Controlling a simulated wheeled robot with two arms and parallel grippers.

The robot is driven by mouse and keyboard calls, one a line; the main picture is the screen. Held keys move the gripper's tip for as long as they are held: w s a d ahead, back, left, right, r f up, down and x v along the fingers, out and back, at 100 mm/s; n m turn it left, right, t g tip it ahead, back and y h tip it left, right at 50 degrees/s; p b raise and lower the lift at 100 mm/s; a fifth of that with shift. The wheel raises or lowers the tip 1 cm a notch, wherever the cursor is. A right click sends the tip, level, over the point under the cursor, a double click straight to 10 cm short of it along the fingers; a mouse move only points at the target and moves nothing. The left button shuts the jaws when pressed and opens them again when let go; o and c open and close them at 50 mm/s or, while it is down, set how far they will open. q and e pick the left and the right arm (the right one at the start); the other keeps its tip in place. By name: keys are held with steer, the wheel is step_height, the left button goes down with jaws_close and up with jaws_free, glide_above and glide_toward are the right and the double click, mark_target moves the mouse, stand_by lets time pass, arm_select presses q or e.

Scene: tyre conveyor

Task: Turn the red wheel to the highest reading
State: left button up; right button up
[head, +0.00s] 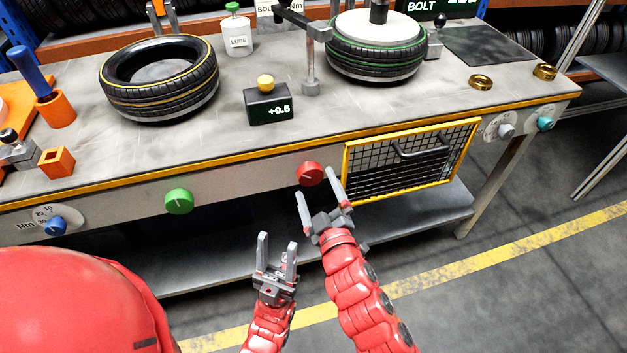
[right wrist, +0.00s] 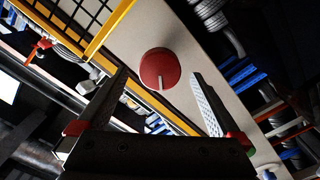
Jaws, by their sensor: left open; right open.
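The red wheel (head: 310,173) is a round knob on the front face of the workbench. In the right wrist view the red wheel (right wrist: 160,67) shows a pale pointer mark at its lower edge. My right gripper (head: 317,183) is open just in front of it. In the right wrist view its fingers (right wrist: 163,80) lie either side of the wheel, with no clear contact. My left gripper (head: 278,240) is open and empty, lower and to the left, away from the bench front. A dark display box (head: 270,116) with a yellow button reads +0.5.
A yellow-framed mesh door (head: 400,160) is just right of the red wheel. A green knob (head: 180,201) and a blue knob (head: 55,225) are to its left. Two tyres (head: 160,82) (head: 377,62) lie on the bench top. Clear floor is in front.

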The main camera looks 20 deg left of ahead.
steer(key=p+v, duration=0.4)
steer(key=v, duration=1)
steer(key=shift+d, duration=0.15)
steer(key=shift+s, duration=0.15)
